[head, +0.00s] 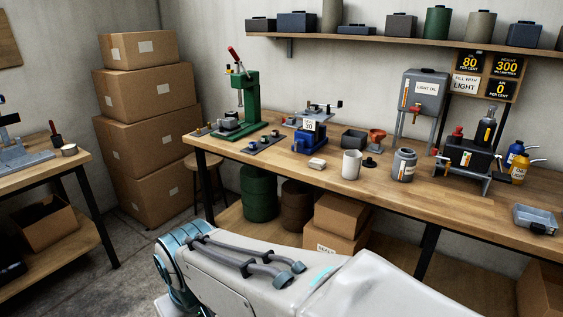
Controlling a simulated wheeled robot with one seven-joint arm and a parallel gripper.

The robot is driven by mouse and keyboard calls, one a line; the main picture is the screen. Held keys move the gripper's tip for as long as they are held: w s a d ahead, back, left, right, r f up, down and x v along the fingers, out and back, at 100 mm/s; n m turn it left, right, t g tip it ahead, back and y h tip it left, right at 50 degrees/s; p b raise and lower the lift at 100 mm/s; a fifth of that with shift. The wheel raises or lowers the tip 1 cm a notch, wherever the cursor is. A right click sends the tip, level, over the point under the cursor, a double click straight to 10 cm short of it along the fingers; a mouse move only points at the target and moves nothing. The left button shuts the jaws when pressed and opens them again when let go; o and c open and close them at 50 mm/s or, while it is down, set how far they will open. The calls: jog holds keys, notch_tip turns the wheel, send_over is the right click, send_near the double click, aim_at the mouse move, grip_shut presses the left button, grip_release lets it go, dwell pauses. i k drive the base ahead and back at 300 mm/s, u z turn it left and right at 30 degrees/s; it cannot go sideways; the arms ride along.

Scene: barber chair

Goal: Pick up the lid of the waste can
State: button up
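A small dark round lid with a knob on top (370,162) lies flat on the wooden workbench. It sits just right of a pale open-topped cylinder (352,165) and left of a grey can with an orange-marked label (404,165). I cannot tell for sure which of these is the waste can; no label reading "waste" can be made out. The dark lid appears to rest apart from both. My gripper is not seen; only white and teal parts of my own body fill the bottom of the head view, well short of the lid.
A red funnel (376,139) and a dark open box (354,139) stand just behind the lid. A small pale block (317,163) lies left of the cylinder. The grey light-oil tank (425,92) stands on legs behind. The bench's front strip (330,186) is clear.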

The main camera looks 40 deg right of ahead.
aim_at(368, 163)
jog(key=z, duration=0.3)
jog(key=i, duration=0.85)
jog(key=z, duration=1.1)
jog(key=i, duration=1.05)
jog(key=z, duration=1.4)
jog(key=i, duration=0.85)
jog(key=z, duration=0.1)
